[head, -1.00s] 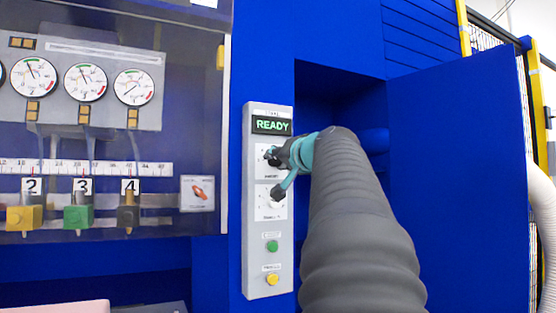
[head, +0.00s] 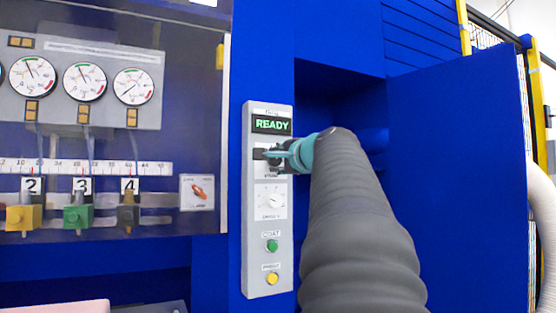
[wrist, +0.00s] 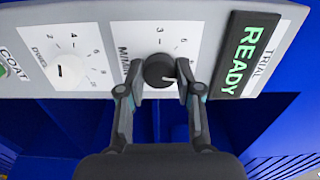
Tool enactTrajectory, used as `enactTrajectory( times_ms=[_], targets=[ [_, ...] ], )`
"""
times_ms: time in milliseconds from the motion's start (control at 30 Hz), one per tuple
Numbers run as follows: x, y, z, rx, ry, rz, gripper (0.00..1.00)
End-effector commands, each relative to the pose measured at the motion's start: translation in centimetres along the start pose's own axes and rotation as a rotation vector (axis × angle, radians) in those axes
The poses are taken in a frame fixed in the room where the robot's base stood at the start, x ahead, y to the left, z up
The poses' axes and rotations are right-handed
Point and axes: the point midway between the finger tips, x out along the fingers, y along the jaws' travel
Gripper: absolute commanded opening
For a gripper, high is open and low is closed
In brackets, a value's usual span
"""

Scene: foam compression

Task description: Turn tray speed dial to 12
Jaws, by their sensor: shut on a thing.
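The upper dial's dark round knob (wrist: 158,70) sits between my fingertips in the wrist view. My gripper (wrist: 160,88) is shut on this knob, one finger on each side. In the head view my gripper (head: 276,154) covers the upper dial, just under the green READY display (head: 272,125).
The lower dial (head: 271,201) is uncovered, with a white knob. Below it are a green button (head: 272,246) and a yellow button (head: 272,278). An open blue panel (head: 455,190) stands right of my arm. A clear-fronted cabinet with gauges (head: 85,82) is at left.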

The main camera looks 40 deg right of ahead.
Motion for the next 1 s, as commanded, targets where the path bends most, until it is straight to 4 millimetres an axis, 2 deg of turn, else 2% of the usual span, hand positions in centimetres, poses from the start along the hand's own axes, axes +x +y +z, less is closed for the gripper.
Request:
enactTrajectory(
  times_ms=[500,1000],
  targets=[
    [0.03,0.15,0.06,0.433,-0.001,0.002,0.0],
    [0.03,0.17,0.08,0.595,-0.001,0.002,0.0]
  ],
)
